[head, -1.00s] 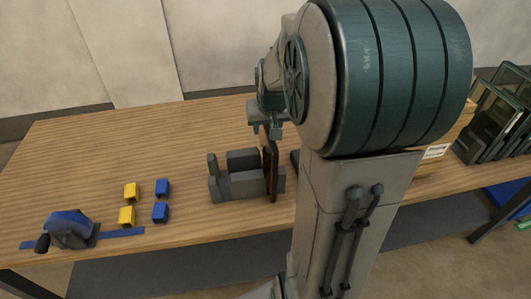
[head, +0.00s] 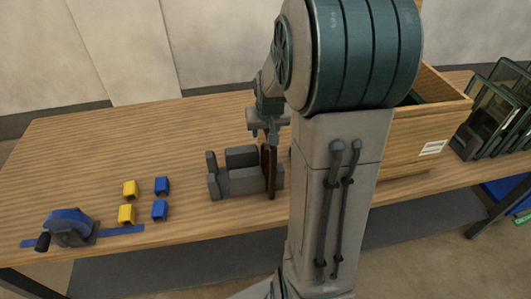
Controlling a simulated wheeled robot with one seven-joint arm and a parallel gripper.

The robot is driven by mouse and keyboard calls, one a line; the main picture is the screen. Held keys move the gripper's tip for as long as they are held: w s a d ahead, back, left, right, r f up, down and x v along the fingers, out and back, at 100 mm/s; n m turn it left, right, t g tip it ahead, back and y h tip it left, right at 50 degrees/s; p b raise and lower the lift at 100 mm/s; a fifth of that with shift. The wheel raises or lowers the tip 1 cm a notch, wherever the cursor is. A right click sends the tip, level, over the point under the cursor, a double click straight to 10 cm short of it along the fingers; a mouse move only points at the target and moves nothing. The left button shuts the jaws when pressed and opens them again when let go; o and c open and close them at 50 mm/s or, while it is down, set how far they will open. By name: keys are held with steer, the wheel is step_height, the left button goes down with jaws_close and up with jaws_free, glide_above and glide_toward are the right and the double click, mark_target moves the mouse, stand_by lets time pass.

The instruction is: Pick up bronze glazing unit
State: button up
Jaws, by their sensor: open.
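The bronze glazing unit (head: 271,174) is a thin dark brown panel. It stands upright on edge at the right side of a grey slotted holder (head: 238,184) on the wooden table. My gripper (head: 266,140) is open and points down at the panel's top edge, with its fingers at or just above that edge. Whether the fingers straddle the panel or touch it cannot be told. My arm stands in front and to the right, hiding the area just right of the panel.
Two yellow blocks (head: 127,214) and two blue blocks (head: 160,210) lie on the table's left half, near a blue clamp-like tool (head: 69,228) on a blue strip. A wooden crate (head: 405,135) stands behind my arm. Framed glass panels (head: 490,115) lean at the far right.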

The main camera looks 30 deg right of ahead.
steer(key=shift+f, duration=0.15)
stand_by(0.3)
jaws_close()
stand_by(1.1)
